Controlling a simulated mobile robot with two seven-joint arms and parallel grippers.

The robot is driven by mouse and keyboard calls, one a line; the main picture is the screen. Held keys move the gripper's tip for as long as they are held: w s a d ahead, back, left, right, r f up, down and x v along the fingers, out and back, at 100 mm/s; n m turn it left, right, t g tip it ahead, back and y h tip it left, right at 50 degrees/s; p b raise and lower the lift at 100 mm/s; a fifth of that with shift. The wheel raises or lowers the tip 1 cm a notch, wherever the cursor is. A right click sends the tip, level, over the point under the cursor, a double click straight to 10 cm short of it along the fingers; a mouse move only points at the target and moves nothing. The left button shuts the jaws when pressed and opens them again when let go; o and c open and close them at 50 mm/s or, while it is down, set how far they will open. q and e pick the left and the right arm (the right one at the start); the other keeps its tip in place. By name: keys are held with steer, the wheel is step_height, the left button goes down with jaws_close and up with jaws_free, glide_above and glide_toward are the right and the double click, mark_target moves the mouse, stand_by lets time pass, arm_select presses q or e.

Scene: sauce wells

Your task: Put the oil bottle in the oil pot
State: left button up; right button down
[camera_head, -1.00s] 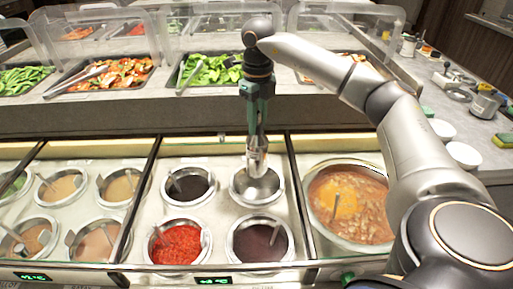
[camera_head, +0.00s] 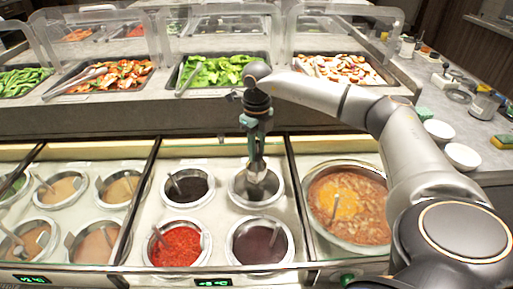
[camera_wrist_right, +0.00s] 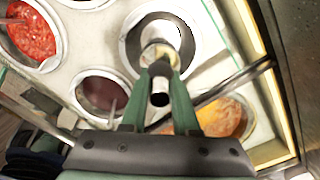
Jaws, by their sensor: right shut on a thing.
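The oil pot (camera_head: 240,197) is a round metal well in the counter's back row, right of the dark sauce. My left gripper is not in view.
Close by are wells of dark sauce (camera_head: 188,185), red sauce (camera_head: 178,247) and purple-brown sauce (camera_head: 260,245). A large soup pot (camera_head: 350,205) is on the right. Trays of vegetables (camera_head: 213,70) stand behind under clear guards.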

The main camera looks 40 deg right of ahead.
steer(key=c, duration=0.7)
jaws_free()
steer(key=shift+o, duration=0.2)
step_height(320, 180, up, 12)
steer(key=shift+r, duration=0.15)
